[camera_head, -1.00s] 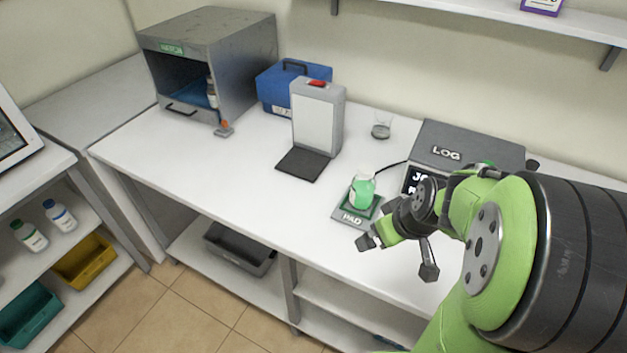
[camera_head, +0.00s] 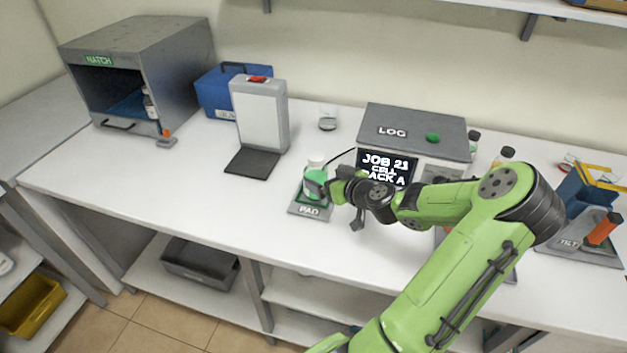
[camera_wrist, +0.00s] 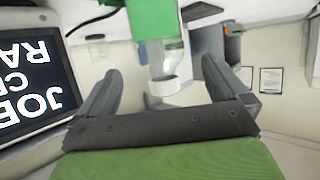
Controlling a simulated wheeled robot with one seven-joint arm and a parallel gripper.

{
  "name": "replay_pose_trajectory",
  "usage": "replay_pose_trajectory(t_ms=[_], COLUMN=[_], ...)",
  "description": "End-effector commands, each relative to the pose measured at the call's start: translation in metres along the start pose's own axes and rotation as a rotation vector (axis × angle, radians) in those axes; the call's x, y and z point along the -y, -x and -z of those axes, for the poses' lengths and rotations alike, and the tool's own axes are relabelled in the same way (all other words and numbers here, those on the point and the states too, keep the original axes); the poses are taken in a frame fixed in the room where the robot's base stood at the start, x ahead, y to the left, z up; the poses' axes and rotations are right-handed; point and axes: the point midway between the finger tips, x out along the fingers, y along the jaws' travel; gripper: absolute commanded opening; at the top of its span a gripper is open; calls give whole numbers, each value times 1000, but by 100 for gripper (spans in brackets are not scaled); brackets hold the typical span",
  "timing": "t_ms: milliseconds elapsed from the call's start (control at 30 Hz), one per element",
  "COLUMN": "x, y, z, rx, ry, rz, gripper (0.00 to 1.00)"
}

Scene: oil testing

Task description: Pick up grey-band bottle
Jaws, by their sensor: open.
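A bottle (camera_head: 316,177) with a white cap and green body stands upright on the grey pad (camera_head: 309,210) marked PAD. I cannot make out a grey band on it. My gripper (camera_head: 333,203) is open, close to the right of this bottle and low over the bench. In the wrist view the bottle (camera_wrist: 162,60) appears cap down between the two spread fingers, with a gap on both sides. Another bottle (camera_head: 149,104) with a dark cap and pale label stands in the hatch box (camera_head: 180,75); its band colour is too small to tell.
The LOG box (camera_head: 415,125) with a lit screen stands behind my arm. A clear beaker (camera_head: 328,118) and a grey-white upright panel (camera_head: 262,118) stand behind the pad. Dark-capped bottles (camera_head: 504,155) and a TEST stand (camera_head: 580,243) are at right. The front left bench is clear.

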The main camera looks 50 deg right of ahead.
Motion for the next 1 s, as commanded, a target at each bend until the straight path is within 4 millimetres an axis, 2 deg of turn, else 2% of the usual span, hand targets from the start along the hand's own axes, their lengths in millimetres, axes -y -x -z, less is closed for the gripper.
replay_pose_trajectory(t_ms=[33,167,400,667,1000], x=[1,0,0,-1,-1], y=[-9,-22,-64,-69,-69], z=[0,0,1,0,0], rx=[-1,1,0,2,3], ry=[-1,-2,-2,-1,-1], rz=[3,2,1,-1,-1], gripper=[100,100,100,100,48])
